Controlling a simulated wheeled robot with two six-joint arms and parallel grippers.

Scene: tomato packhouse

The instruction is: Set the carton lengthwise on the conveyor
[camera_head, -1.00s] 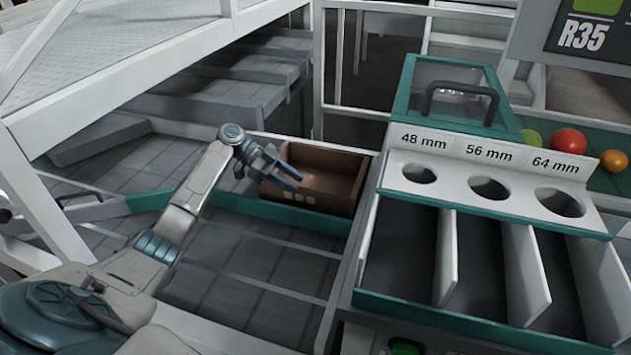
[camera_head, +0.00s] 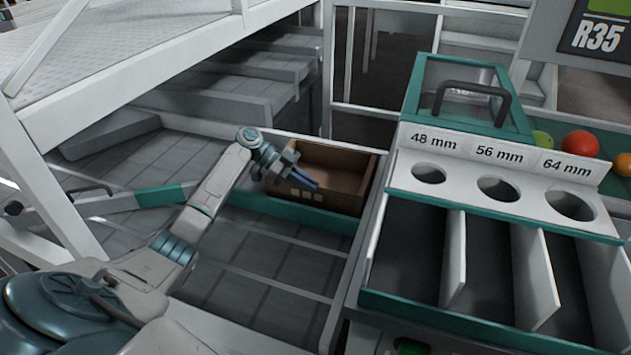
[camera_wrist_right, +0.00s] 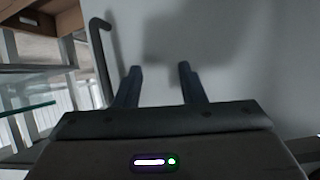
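The carton (camera_head: 345,157) is an open-topped brown box with pale marks on its front wall. It stands upright, its long side roughly along the teal rail (camera_head: 290,211). My left gripper (camera_head: 310,182) is at its front left, blue fingers over the front wall in this view. The fingers look close together; I cannot tell whether they touch or grip the wall. Grey panelled surfaces (camera_head: 262,262) lie before and left of the carton; I cannot tell which is the conveyor. My right gripper (camera_wrist_right: 160,82) is open and empty in the right wrist view, before a pale surface.
A sizing stand (camera_head: 400,172) with three holes and divided bins is right of the carton. Behind it is a teal-framed cover (camera_head: 425,90) with a dark handle. Red (camera_head: 580,144) and orange tomatoes lie at far right. A white-framed platform (camera_head: 130,65) is at upper left.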

